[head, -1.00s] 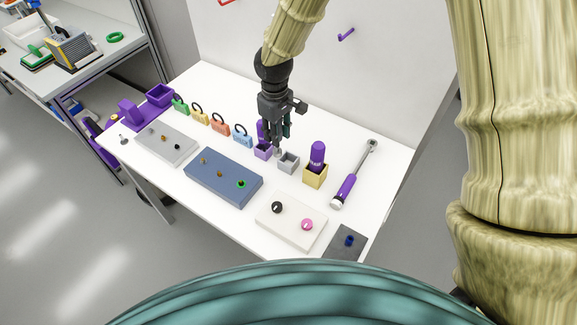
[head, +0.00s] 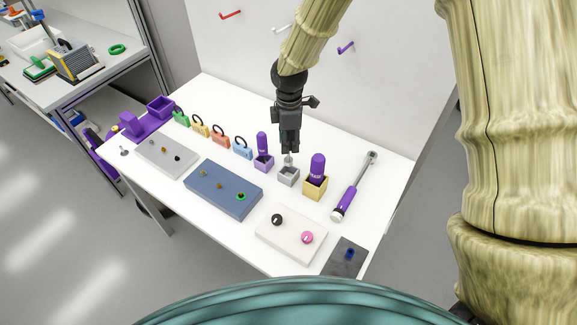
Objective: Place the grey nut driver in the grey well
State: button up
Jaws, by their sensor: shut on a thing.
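My gripper (head: 289,150) points down over the grey well (head: 288,178), a small open box on the white table. It is shut on the grey nut driver (head: 288,160), of which only a short grey piece shows below the fingers. The driver's lower end is at the mouth of the grey well; I cannot tell how deep it sits. The fingers hide the rest of it.
A purple well (head: 263,164) with a purple-handled driver stands close on the left. A yellow well (head: 315,188) with another purple-handled driver (head: 318,166) stands close on the right. A ratchet wrench (head: 353,187) lies further right. A blue panel (head: 215,190) is in front.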

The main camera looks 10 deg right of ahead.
aim_at(289, 159)
notch_tip(289, 159, down, 4)
jog(key=shift+w+r+p, duration=0.15)
jog(key=shift+r+p, duration=0.1)
jog(key=shift+p, duration=0.1)
jog(key=shift+f, duration=0.75)
jog(key=shift+f+p, duration=0.65)
jog(key=shift+f, duration=0.95)
jog(key=shift+f, duration=0.1)
jog(key=o, duration=1)
jog(key=shift+r+b, duration=1.7)
jog(key=shift+r, duration=4.45)
